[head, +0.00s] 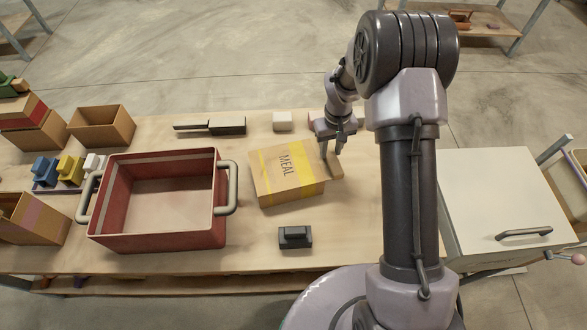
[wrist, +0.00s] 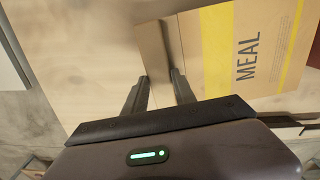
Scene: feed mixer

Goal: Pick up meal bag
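The meal bag (head: 276,190) is a tan, box-like bag with yellow bands and the word MEAL, lying on the table right of the red bin. A brown flap (head: 335,165) sticks out at its right end. The bag also shows in the wrist view (wrist: 215,60), with the flap (wrist: 157,45) just beyond my fingertips. My gripper (head: 331,152) is at that flap end, pointing down. In the wrist view its two fingers (wrist: 160,76) stand apart, with nothing clearly clamped between them. Whether the fingertips touch the flap I cannot tell.
The red bin (head: 190,240) with grey handles stands left of the bag. A small dark block (head: 295,237) lies in front, and a white block (head: 283,121) and a dark tool (head: 226,125) behind. A white cabinet (head: 490,190) stands at the right.

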